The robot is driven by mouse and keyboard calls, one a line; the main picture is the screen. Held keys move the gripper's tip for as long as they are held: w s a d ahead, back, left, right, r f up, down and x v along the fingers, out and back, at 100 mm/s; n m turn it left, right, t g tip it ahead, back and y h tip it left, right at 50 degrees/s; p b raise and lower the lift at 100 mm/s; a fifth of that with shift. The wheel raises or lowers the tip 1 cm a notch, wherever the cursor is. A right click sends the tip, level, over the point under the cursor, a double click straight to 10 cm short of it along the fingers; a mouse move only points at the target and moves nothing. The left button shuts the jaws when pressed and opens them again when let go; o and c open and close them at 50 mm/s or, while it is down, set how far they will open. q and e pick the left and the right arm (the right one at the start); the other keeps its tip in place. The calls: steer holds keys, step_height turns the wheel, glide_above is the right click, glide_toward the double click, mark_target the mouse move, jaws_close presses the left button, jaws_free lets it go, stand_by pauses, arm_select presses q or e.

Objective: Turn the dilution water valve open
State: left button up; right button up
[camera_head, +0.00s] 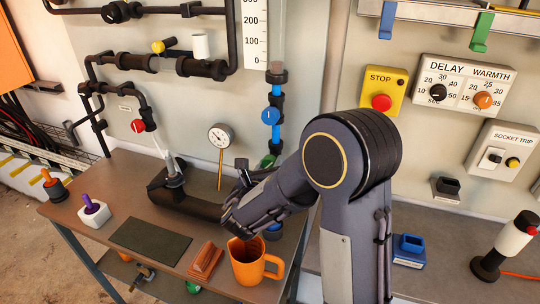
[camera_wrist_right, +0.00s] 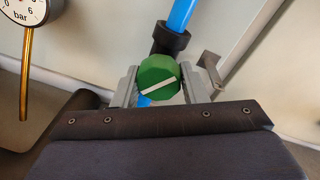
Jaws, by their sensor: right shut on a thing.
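A green knob (camera_head: 266,161) sits low on the vertical blue pipe (camera_head: 276,137), above the back of the brown table. In the right wrist view the green knob (camera_wrist_right: 158,80) is between the two grey fingers of my right gripper (camera_wrist_right: 160,88), which is shut on it. The knob's white bar lies slanted, its right end higher. In the head view my right gripper (camera_head: 256,172) is partly hidden by its own arm. A blue knob (camera_head: 271,115) is higher on the same pipe. No label shows which valve is for dilution water. My left gripper is not in view.
A pressure gauge (camera_head: 220,136) is left of the pipe. A red knob (camera_head: 138,126) is on the left pipework. A dark mat (camera_head: 150,241) lies bare.

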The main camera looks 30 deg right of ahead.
steer(key=n+p, duration=0.1)
steer(key=p, duration=0.1)
steer(key=n+p, duration=0.1)
steer(key=n, duration=0.1)
steer(key=n+p, duration=0.2)
steer(key=shift+a+r+g+p, duration=0.1)
steer(key=shift+r+g+p, duration=0.15)
steer(key=shift+g+p, duration=0.15)
steer(key=shift+f+n+p, duration=0.25)
steer(key=shift+n+p, duration=0.75)
steer(key=shift+p, duration=0.1)
steer(key=o, duration=1)
steer(key=shift+c, duration=0.2)
steer(key=f+b+v, duration=0.1)
steer(key=v, duration=0.6)
steer(key=shift+s+a+r, duration=0.2)
steer(key=shift+a+r, duration=0.1)
steer(key=shift+r, duration=0.2)
